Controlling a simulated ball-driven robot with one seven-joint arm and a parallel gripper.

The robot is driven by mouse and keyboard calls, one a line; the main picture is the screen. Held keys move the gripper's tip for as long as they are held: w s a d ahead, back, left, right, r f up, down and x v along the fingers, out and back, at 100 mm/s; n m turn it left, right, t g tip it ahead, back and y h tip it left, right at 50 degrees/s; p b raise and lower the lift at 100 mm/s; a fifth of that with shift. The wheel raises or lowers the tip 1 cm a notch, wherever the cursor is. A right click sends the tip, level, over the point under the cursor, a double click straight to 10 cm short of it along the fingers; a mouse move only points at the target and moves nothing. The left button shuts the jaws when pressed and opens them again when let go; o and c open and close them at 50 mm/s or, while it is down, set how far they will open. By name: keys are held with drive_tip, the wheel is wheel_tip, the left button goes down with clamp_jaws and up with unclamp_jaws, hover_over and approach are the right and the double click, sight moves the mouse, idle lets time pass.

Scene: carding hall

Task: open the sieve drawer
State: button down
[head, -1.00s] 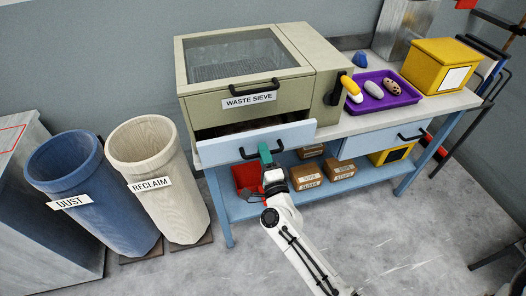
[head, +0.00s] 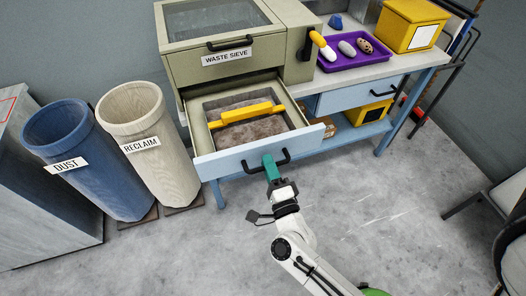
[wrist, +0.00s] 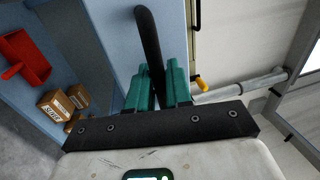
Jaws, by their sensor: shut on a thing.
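The sieve drawer (head: 240,158) has a pale blue front and stands well out from under the waste sieve (head: 222,40). Inside it lie grey-brown waste and a yellow bar-like piece (head: 247,114) across the top. In the wrist view the green fingers (wrist: 158,88) are shut around the black handle (wrist: 150,45).
A purple tray (head: 326,66) and a yellow box (head: 412,24) stand on the bench at right. The dust bin (head: 88,165) and reclaim bin (head: 152,150) stand at left. A chair (head: 505,200) is at far right. The floor in front is clear.

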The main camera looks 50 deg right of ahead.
drive_tip(key=shift+v, duration=1.05)
drive_tip(key=shift+r, duration=0.1)
drive_tip(key=c, duration=1.2)
unclamp_jaws()
drive_tip(key=b+v, duration=0.3)
drive_tip(key=v, duration=0.7)
drive_tip(key=shift+s+a, duration=0.25)
